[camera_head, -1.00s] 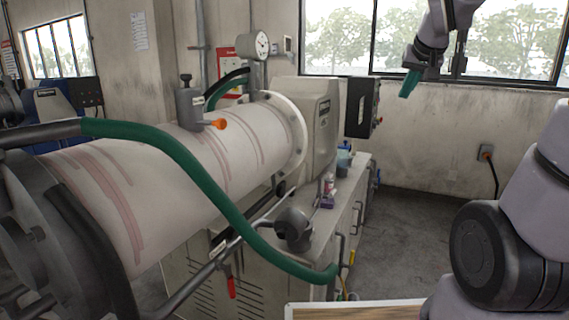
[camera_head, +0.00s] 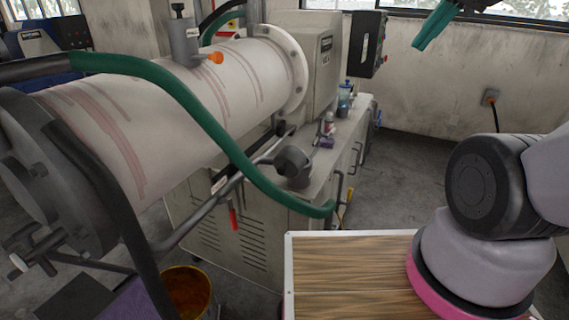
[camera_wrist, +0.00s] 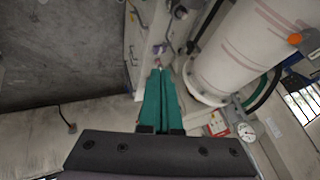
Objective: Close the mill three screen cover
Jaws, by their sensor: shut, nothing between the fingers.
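A mill with a long white cylinder (camera_head: 190,105), streaked red, lies across the left of the head view. Its dark round end (camera_head: 45,170) is at the near left, with a handle-like fitting below. I cannot tell which part is the screen cover or whether it is open. A grey housing (camera_head: 318,60) at the far end carries small lettering that is too small to read surely. My gripper (camera_head: 425,38), with green fingers, is high at the right, well apart from the mill. In the wrist view the fingers (camera_wrist: 158,75) are together and empty; the cylinder (camera_wrist: 235,50) lies beyond them.
A green hose (camera_head: 205,115) arches in front of the cylinder. A cabinet (camera_head: 245,240) stands beneath, with small bottles on its top. A yellow-rimmed bucket (camera_head: 188,290) stands on the floor below. A wood-topped surface (camera_head: 345,275) is at the front. Floor is clear at the right.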

